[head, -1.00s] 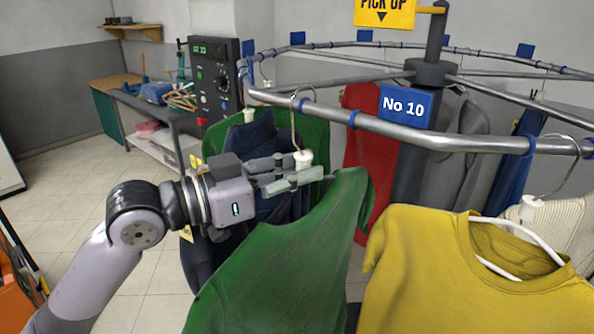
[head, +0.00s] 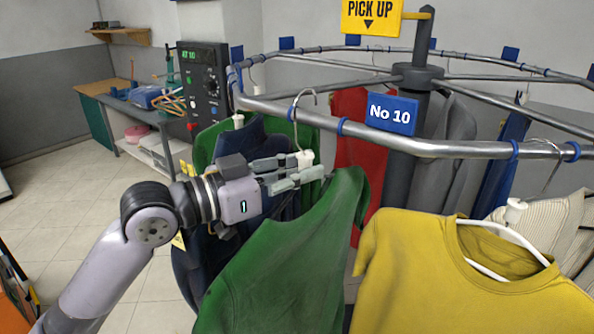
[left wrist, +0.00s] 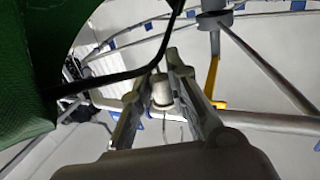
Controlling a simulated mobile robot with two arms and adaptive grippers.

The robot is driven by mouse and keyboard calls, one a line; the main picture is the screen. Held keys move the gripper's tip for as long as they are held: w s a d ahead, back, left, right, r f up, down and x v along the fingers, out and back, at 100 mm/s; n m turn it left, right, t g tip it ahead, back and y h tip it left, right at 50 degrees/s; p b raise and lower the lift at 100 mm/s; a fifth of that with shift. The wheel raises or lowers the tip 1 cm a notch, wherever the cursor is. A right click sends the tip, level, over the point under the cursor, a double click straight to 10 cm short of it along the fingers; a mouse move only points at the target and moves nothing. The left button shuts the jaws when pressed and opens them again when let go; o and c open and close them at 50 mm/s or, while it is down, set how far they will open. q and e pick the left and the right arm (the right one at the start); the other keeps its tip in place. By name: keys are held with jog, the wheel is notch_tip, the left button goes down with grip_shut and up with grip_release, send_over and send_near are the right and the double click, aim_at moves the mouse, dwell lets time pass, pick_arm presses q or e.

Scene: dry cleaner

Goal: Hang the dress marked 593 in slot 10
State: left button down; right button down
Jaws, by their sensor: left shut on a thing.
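My left gripper (head: 305,177) is shut on the white neck of a hanger that carries a green garment (head: 290,265). No number is readable on this garment. The hanger's metal hook (head: 296,110) stands upright, its top just above the rail (head: 450,149) in the head view; I cannot tell whether it is over the rail. The blue No 10 sign (head: 392,113) is right of the hook. In the left wrist view the white hanger neck (left wrist: 162,92) sits between the fingers and the green cloth (left wrist: 25,75) fills the upper left. My right gripper is not in view.
A yellow top (head: 470,275) hangs close on the right. Dark blue (head: 245,145) and red (head: 350,135) garments hang behind. A control panel (head: 203,84) stands at the left, in front of a workbench (head: 100,93). Blue rings (head: 343,126) sit along the rail.

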aim_at(311, 184)
pick_arm(q)
jog(key=shift+w+d, duration=0.45)
jog(key=shift+w, duration=0.15)
jog(key=shift+w+d, duration=0.4)
jog(key=shift+w, duration=0.2)
jog(key=shift+f+b, duration=0.75)
jog(key=shift+f, duration=0.85)
jog(key=shift+f, duration=0.15)
jog(key=c, duration=1.5)
grip_release()
jog(key=shift+f, duration=0.1)
jog(key=v, duration=1.2)
jog(key=shift+a, duration=0.1)
